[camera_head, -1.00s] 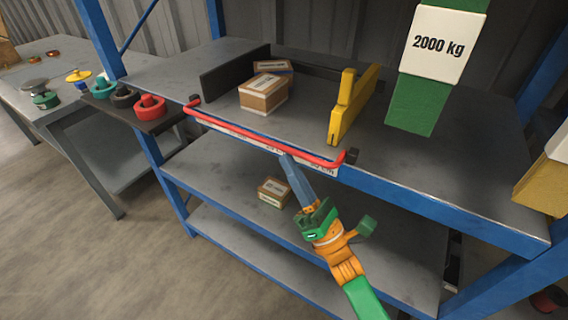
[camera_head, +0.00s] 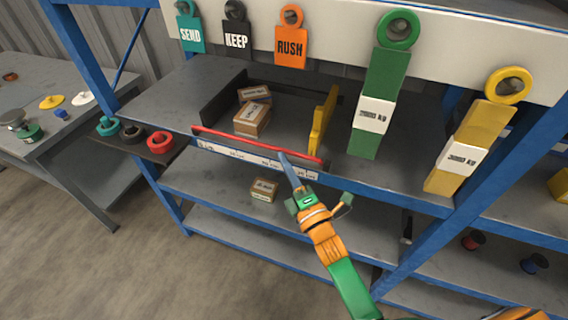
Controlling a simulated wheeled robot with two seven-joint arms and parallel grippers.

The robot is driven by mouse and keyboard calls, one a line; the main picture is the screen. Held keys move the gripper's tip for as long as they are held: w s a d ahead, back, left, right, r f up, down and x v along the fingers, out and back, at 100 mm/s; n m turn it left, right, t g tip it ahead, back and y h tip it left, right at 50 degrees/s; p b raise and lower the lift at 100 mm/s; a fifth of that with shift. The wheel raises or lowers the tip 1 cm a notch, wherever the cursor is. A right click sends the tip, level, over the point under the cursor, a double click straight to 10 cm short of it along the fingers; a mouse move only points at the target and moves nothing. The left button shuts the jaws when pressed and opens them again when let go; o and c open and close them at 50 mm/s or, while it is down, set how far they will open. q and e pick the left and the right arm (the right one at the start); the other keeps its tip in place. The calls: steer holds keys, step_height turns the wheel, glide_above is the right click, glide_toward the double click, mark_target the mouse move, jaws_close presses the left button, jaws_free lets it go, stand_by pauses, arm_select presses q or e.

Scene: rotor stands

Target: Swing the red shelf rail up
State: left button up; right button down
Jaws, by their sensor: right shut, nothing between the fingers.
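The red shelf rail (camera_head: 245,140) runs along the front edge of the middle shelf board, above its white label strip (camera_head: 240,154). My right gripper (camera_head: 284,158) comes up from below, in front of the shelf. Its blue-grey fingers are shut with nothing between them. The fingertips are at the rail's right half, at its underside or just in front; I cannot tell whether they touch it. My left gripper is not in view.
Boxes (camera_head: 251,120) and a yellow divider (camera_head: 322,122) stand on the board behind the rail. Hanging green (camera_head: 368,136) and yellow (camera_head: 464,160) tags are to the right. A small box (camera_head: 263,189) sits on the shelf below. The floor at left is clear.

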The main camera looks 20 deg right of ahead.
mark_target(290, 153)
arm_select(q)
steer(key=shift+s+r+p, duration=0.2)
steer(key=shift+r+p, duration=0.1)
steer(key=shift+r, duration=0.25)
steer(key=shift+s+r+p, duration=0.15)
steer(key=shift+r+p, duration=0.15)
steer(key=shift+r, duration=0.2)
arm_select(e)
steer(key=shift+w+d+r, duration=0.35)
steer(key=shift+w+r, duration=0.15)
steer(key=shift+r, duration=0.1)
steer(key=shift+w+d+r, duration=0.35)
steer(key=shift+w+r, duration=0.15)
steer(key=shift+r, duration=0.05)
steer(key=shift+w, duration=0.15)
steer(key=shift+d, duration=0.1)
